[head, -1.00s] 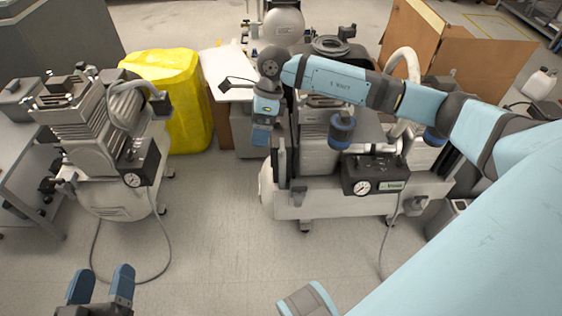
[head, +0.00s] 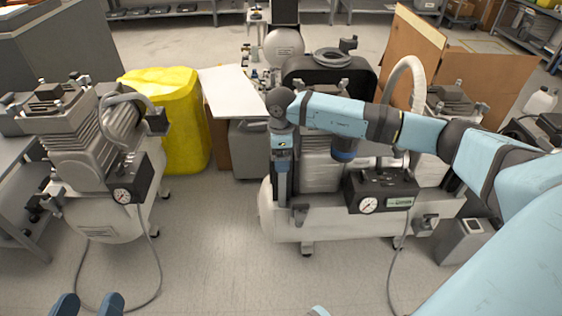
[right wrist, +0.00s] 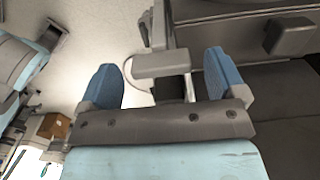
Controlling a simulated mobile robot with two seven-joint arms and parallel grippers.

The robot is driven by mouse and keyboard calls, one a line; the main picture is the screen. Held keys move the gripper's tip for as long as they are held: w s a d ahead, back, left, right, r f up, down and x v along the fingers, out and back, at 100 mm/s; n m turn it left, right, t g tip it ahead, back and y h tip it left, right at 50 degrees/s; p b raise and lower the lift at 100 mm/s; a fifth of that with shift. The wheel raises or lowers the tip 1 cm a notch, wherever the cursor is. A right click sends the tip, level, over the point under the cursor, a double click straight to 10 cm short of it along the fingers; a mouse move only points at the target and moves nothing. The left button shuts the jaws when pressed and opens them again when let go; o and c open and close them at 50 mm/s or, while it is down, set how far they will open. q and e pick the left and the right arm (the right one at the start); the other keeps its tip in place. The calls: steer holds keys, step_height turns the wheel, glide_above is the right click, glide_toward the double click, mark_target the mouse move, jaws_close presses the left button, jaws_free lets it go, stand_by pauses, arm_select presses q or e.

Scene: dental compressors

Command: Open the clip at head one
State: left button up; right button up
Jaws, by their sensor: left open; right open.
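The middle compressor (head: 285,222) has a white tank, with its heads (head: 320,170) partly hidden behind my right arm. My right gripper (head: 283,188) points down at the compressor's left end, seen edge-on. In the right wrist view its two blue fingers (right wrist: 164,82) are apart. A small grey block on a bracket (right wrist: 160,63) shows between and just beyond them; I cannot tell whether it is the clip or whether anything touches it. My left gripper (head: 87,304) is open and empty at the bottom left edge, far from the middle compressor.
Another compressor (head: 95,215) stands at left with a gauge and a hose looping on the floor. A yellow container (head: 182,125) and a white board (head: 232,92) are behind. A cardboard box (head: 480,75) is at back right. The floor between the compressors is clear.

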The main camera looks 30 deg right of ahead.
steer(key=shift+f, duration=0.65)
steer(key=c, duration=0.9)
